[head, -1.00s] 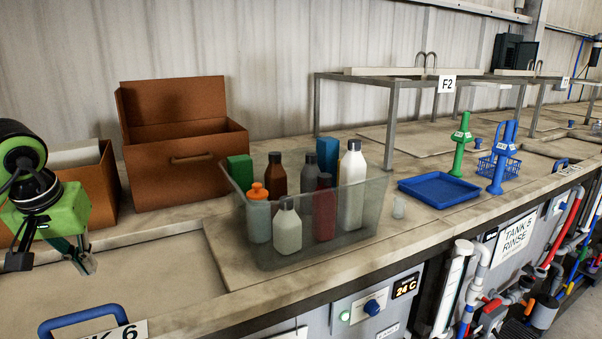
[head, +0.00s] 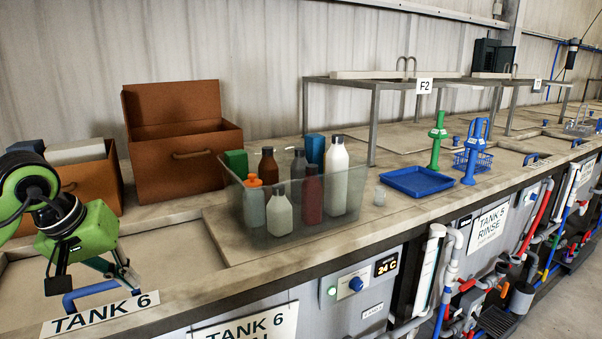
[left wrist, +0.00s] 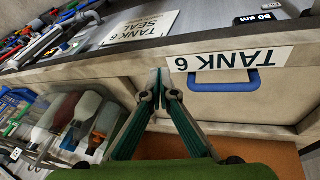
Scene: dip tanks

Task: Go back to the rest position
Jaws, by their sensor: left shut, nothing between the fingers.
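My left gripper (head: 132,282) is at the left of the head view, a green body with dark fingers above the counter by the tank 6 lid. In the left wrist view its two fingers (left wrist: 161,80) meet at the tips with nothing between them. They point towards the lid's blue handle (left wrist: 222,82) and the TANK 6 label (left wrist: 232,60). Part of this blue handle (head: 88,294) also shows in the head view, partly hidden by my gripper. My right gripper is not in view.
A clear bin (head: 262,222) of several bottles stands right of my left gripper. A brown open box (head: 185,165) is behind it. A blue tray (head: 418,182), green stand (head: 436,143) and steel rack (head: 374,130) stand further right. The counter's front strip is clear.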

